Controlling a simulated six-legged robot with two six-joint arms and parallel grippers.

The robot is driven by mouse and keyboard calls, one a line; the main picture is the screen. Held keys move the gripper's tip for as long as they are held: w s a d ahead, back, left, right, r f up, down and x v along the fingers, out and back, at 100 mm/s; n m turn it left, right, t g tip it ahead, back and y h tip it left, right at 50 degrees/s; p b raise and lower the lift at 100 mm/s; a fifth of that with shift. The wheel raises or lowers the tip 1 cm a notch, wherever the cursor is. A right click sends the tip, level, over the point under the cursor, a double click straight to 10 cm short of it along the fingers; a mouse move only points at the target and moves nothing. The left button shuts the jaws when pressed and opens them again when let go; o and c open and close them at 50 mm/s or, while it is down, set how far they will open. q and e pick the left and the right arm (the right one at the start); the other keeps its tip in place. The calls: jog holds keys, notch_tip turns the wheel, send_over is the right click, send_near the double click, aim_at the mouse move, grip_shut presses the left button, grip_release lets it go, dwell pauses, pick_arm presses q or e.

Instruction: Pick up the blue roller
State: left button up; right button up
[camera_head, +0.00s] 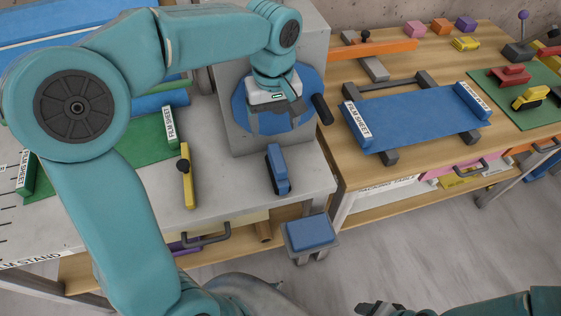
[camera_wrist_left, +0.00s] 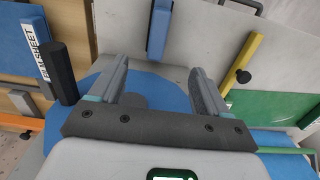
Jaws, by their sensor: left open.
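A blue cylinder (camera_head: 160,102), which looks like the roller, lies at the back left by the green sheet, partly hidden behind my left arm. A small upright-edged blue block with dark sides (camera_head: 278,168) sits on the grey slab; it also shows at the top of the wrist view (camera_wrist_left: 158,30). I cannot tell for certain which is the roller. My left gripper (camera_head: 274,120) is open and empty over a blue disc (camera_head: 308,82), behind the small blue block. In the wrist view its fingers (camera_wrist_left: 158,72) are apart. Dark parts at the bottom edge (camera_head: 378,308) seem to be my right gripper.
A yellow bar with a black knob (camera_head: 187,178) lies left of the small block. A black handle (camera_head: 321,109) sticks out beside the disc. A blue sheet (camera_head: 415,120) lies on the wooden table at right. A blue-topped stool (camera_head: 310,232) stands below the slab.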

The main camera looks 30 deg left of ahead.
aim_at(278, 156)
pick_arm(q)
jog(key=f, duration=0.9)
jog(key=shift+s+d+f, duration=0.1)
jog(key=shift+s+f, duration=0.15)
jog(key=shift+f, duration=0.15)
jog(key=shift+d+f, duration=0.1)
jog(key=shift+f, duration=0.1)
jog(key=f, duration=0.5)
jog(key=shift+w, duration=0.35)
jog(key=shift+s+d+r, duration=0.1)
jog(key=shift+s+d, duration=0.05)
grip_shut()
jog(key=shift+w+r, duration=0.2)
jog(key=shift+r, duration=0.35)
notch_tip(278, 156, up, 19)
jog(key=p, duration=0.1)
